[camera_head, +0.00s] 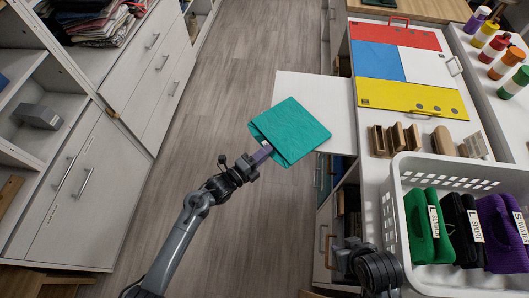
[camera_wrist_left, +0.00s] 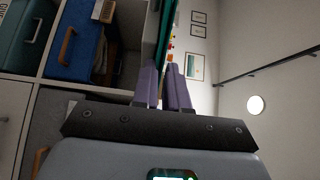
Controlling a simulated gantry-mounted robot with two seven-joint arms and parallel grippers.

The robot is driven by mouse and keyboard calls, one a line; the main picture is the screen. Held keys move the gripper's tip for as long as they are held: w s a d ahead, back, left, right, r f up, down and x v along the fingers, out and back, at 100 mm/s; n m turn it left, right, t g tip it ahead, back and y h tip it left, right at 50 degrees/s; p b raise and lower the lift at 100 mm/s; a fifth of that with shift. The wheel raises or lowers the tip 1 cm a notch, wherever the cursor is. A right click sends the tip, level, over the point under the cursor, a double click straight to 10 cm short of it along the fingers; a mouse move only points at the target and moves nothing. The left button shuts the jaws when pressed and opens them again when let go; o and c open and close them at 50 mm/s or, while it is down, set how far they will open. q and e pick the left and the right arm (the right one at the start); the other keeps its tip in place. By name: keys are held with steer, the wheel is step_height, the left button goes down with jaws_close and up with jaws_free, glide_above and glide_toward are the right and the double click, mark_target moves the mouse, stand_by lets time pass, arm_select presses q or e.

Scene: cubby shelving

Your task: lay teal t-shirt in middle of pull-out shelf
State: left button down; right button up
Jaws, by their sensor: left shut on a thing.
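The folded teal t-shirt (camera_head: 293,130) is held out flat, its left corner in my left gripper (camera_head: 263,152). The gripper is shut on that corner. In the head view the shirt overlaps the left part of the white pull-out shelf (camera_head: 335,108), and its left side is over the floor. I cannot tell whether it touches the shelf. In the left wrist view the fingers (camera_wrist_left: 164,88) are close together, with a teal strip of the shirt (camera_wrist_left: 167,28) edge-on beyond them. Part of my right arm shows at the bottom right of the head view; its fingers are not clear.
A white basket (camera_head: 400,255) with several folded garments stands on the right counter. Wooden blocks (camera_head: 398,138) and a coloured board (camera_head: 410,65) lie behind it. Cabinets (camera_head: 90,180) line the left side. The floor aisle (camera_head: 225,90) is clear.

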arm_select(q)
steer(key=c, duration=1.1)
jaws_free()
steer(key=shift+c, duration=0.2)
steer(key=s+a+r+n+g+y+p, duration=0.1)
steer(key=s+a+n+g+y, duration=0.3)
steer(key=s+a+n, duration=0.7)
steer(key=s+a+r+n+g+y+p, duration=0.1)
steer(key=s+a+n+g+y, duration=0.3)
steer(key=s+a+n+y, duration=0.5)
steer(key=s+a+n, duration=0.2)
steer(key=s+n, duration=0.3)
steer(key=s, duration=0.5)
steer(key=shift+s+r+n, duration=0.2)
steer(key=shift+r+n, duration=0.05)
steer(key=shift+n, duration=0.05)
